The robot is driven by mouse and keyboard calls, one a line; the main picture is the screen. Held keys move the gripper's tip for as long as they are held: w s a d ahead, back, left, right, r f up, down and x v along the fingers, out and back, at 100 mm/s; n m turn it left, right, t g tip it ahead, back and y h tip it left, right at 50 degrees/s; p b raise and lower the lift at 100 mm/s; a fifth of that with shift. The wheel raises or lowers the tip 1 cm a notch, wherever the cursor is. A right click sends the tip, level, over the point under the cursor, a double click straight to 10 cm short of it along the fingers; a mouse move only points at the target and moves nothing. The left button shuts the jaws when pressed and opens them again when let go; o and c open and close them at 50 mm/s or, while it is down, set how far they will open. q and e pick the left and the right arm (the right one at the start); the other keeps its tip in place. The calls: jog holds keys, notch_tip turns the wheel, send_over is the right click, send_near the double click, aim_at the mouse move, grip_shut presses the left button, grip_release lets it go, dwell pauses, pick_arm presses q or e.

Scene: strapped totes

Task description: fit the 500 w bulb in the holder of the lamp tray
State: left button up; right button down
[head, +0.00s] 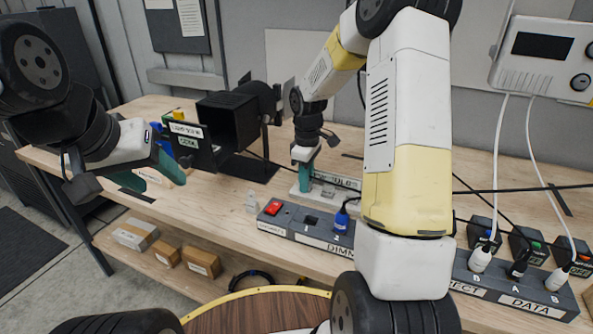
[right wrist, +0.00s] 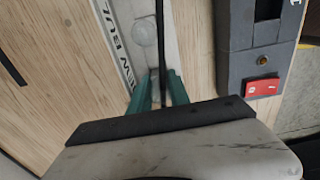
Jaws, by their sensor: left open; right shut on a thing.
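My right gripper (head: 305,178) points down at the white strip (head: 325,192) with a label ending in "BULB". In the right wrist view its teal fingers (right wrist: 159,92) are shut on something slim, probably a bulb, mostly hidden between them. A round clear piece (right wrist: 145,30) lies on the strip ahead of the fingers. The black lamp housing (head: 228,122) stands left of this gripper, with a labelled dark panel (head: 204,150) at its near side, perhaps the lamp tray. I cannot make out a holder. My left gripper (head: 152,168) is open and empty, left of that panel.
A grey dimmer box (head: 300,228) with a red switch (head: 273,208) lies along the bench's front edge. A small clear piece (head: 251,201) stands left of it. A black cable (right wrist: 160,45) passes close to the right fingers. Several plugs and boxes crowd the right side.

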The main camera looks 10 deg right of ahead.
jog(key=shift+r, duration=0.15)
jog(key=shift+r, duration=1.85)
